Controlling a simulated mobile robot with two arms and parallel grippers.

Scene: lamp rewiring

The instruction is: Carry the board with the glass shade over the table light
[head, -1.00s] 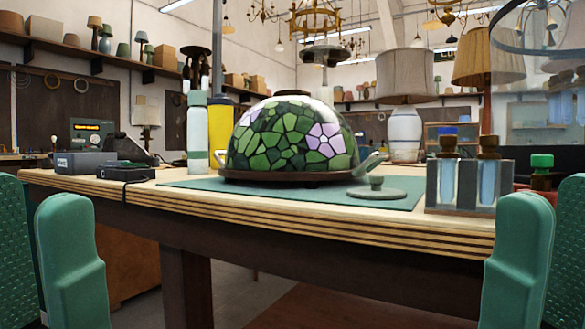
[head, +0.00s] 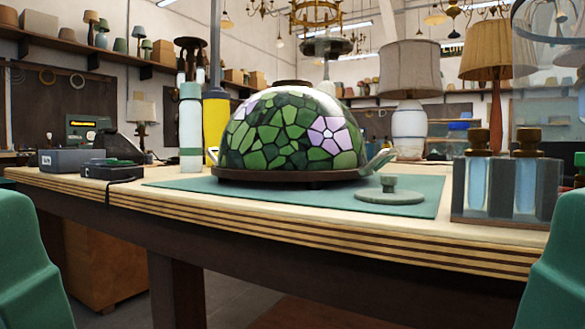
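The glass shade (head: 290,128) is a dome of green pieces with pale violet flowers. It sits on a dark round board (head: 290,180) on the green mat (head: 190,183) of the workbench. A pale handle-like piece (head: 379,159) shows at its right side, and a small part of another at its left. Part of my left gripper (head: 30,262) is at the lower left edge, and part of my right gripper (head: 560,262) is at the lower right edge. Both are in front of the bench, apart from the board. Their fingers are mostly cut off. I cannot tell which thing is the table light.
A flat grey-green disc with a knob (head: 390,193) lies right of the board. A rack with blue vials (head: 507,188) stands at the right. Small dark boxes (head: 75,160) are at the left. A pale bottle (head: 190,128) and yellow cylinder (head: 216,118) stand behind.

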